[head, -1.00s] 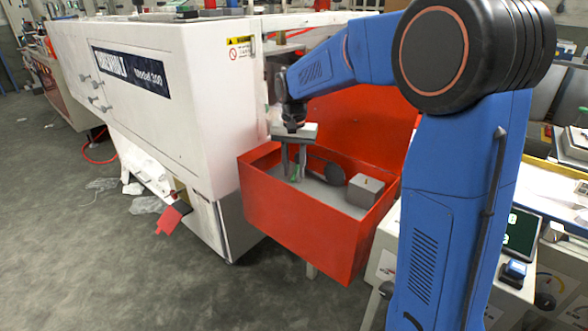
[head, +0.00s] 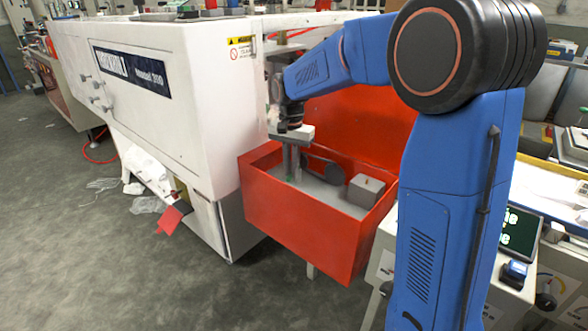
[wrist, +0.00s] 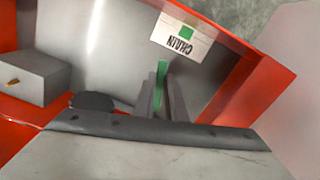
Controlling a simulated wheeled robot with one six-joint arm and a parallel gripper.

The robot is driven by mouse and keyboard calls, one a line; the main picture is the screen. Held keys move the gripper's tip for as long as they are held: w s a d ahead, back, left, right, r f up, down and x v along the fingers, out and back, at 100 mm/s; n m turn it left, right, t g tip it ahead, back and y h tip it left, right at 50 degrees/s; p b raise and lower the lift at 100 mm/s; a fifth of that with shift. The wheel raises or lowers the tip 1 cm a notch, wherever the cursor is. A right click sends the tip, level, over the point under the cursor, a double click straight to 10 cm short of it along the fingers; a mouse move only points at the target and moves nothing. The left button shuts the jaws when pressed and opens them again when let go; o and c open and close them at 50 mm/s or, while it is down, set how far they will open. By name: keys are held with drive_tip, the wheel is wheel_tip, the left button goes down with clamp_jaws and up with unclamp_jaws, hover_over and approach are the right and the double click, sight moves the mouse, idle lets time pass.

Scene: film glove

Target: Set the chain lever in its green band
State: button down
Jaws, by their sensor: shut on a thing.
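My gripper (head: 292,176) points down into the open red box (head: 290,222). Its two fingers are close together. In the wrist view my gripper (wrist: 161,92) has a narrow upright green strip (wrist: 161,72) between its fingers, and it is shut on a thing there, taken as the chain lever. The fingers hide most of the lever. A white label reading CHAIN (wrist: 180,42), with a green square, lies on the grey floor just beyond the fingertips. I cannot tell whether the green strip is the lever or its band.
A dark round-ended piece (head: 325,166) is near the fingers. The red walls surround the gripper; the white machine (head: 190,90) stands close at left.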

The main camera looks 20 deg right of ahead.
drive_tip(key=shift+w+a+m, duration=0.25)
drive_tip(key=shift+w+m, duration=0.05)
drive_tip(key=shift+m, duration=0.5)
drive_tip(key=shift+w+a+m, duration=0.25)
drive_tip(key=shift+m, duration=0.55)
drive_tip(key=c, duration=1.8)
unclamp_jaws()
wheel_tip(320, 180, up, 17)
drive_tip(key=shift+r, duration=0.2)
